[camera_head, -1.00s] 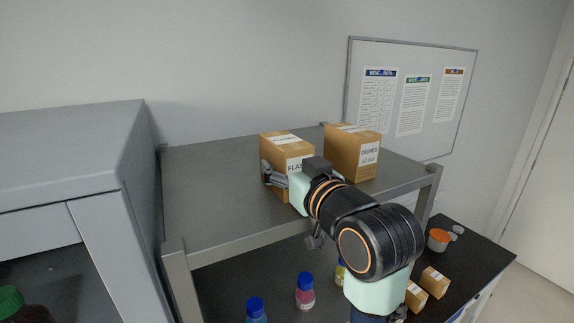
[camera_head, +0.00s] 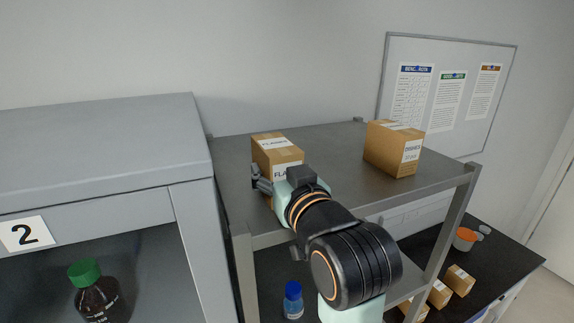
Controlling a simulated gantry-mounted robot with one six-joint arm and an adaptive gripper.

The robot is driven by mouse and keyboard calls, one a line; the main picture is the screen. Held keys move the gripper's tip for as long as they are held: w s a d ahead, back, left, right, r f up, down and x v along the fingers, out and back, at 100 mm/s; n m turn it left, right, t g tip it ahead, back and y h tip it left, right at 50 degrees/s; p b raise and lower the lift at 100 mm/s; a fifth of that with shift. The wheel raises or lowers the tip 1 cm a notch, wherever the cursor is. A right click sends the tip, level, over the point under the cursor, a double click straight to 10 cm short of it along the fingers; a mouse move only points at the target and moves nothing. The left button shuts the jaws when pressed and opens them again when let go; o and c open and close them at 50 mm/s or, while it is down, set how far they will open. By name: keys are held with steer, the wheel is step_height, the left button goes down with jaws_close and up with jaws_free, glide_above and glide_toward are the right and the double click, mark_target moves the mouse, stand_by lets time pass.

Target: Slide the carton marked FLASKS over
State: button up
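The brown carton marked FLASKS (camera_head: 275,147) stands upright on the left part of the grey metal shelf (camera_head: 338,155), with white labels on its top and front. My gripper (camera_head: 263,181) is at the lower front of this carton. A grey finger part shows at the carton's front left edge. The wrist and arm hide the carton's lower right front and much of the gripper. I cannot tell whether the fingers are open or shut, or exactly where they touch the carton.
A carton marked DISHES (camera_head: 395,148) stands to the right, with bare shelf between the two cartons. A large grey cabinet (camera_head: 105,140) stands left of the shelf. Below are a blue-capped bottle (camera_head: 293,301) and several small cartons (camera_head: 460,281) on a dark bench.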

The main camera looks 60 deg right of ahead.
mark_target(276, 168)
steer(key=shift+w+a, duration=0.6)
steer(key=shift+a, duration=0.15)
steer(key=o, duration=1.5)
steer(key=v, duration=0.7)
steer(key=shift+s+a, duration=0.1)
steer(key=shift+s, duration=0.15)
